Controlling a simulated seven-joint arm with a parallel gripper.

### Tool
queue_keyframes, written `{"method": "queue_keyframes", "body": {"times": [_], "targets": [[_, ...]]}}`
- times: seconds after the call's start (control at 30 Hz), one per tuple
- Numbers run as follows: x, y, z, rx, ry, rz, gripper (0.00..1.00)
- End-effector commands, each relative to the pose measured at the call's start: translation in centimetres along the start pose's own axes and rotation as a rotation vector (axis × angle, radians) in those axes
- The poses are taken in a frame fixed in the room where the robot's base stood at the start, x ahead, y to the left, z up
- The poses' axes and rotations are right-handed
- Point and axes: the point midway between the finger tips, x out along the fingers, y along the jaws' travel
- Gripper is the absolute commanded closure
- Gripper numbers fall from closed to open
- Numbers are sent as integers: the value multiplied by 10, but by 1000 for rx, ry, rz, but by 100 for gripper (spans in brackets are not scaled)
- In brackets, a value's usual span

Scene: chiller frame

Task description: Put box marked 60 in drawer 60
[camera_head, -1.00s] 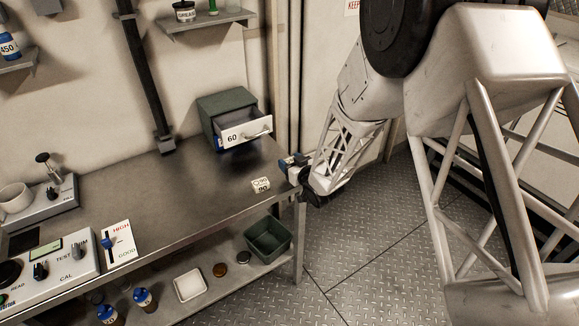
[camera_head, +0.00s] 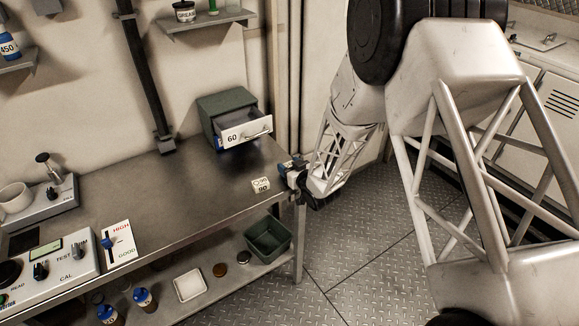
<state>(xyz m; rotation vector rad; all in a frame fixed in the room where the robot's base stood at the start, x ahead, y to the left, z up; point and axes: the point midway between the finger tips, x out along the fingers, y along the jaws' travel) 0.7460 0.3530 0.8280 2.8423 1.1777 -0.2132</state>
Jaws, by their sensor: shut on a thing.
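A dark green drawer cabinet (camera_head: 226,104) stands at the back right of the metal bench.
A green bin (camera_head: 268,239), a white tray (camera_head: 190,285) and two round lids stand on the lower shelf. A control panel (camera_head: 50,265) and a HIGH/GOOD switch plate (camera_head: 118,243) sit on the left of the bench. The bench's middle is clear.

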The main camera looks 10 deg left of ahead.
Motion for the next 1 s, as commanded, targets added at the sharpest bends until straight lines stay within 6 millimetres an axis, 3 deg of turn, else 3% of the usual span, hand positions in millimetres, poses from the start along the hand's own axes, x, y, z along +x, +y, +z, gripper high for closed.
{"method": "queue_keyframes", "body": {"times": [0.37,0.4,0.53,1.0], "targets": [[0,0,4,1,-1,0,68],[0,0,4,0,0,0,41],[0,0,4,0,0,0,21],[1,0,3,0,0,0,20]]}}
